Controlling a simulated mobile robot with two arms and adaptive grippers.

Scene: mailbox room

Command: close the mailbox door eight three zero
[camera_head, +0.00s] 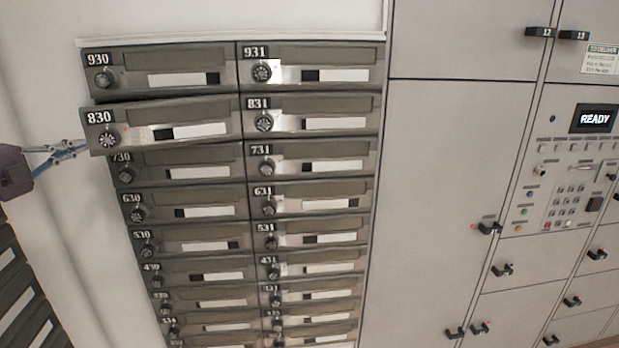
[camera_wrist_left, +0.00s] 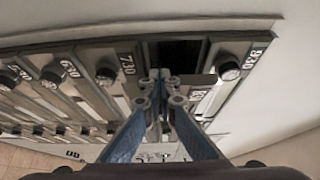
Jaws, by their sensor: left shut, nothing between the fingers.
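The 830 mailbox door (camera_head: 185,128) is the second from the top in the left column. It stands out from the bank, ajar, with its left edge swung forward over the top of the 730 door. It has a round dial, a white label and a dark square. My left gripper (camera_head: 82,148) is shut and empty at the door's left edge; I cannot tell if it touches. In the left wrist view its blue fingers (camera_wrist_left: 164,88) are in front of a dark opening (camera_wrist_left: 180,53) between the 730 and 930 doors. The gripper partly hides the 830 door there. My right gripper is out of view.
The 930 door (camera_head: 170,78) above and the 730 door (camera_head: 205,172) below look shut, as does the 831 door (camera_head: 325,124) beside. Large grey lockers (camera_head: 450,150) and a READY screen (camera_head: 597,119) stand to the right. A white wall is on the left.

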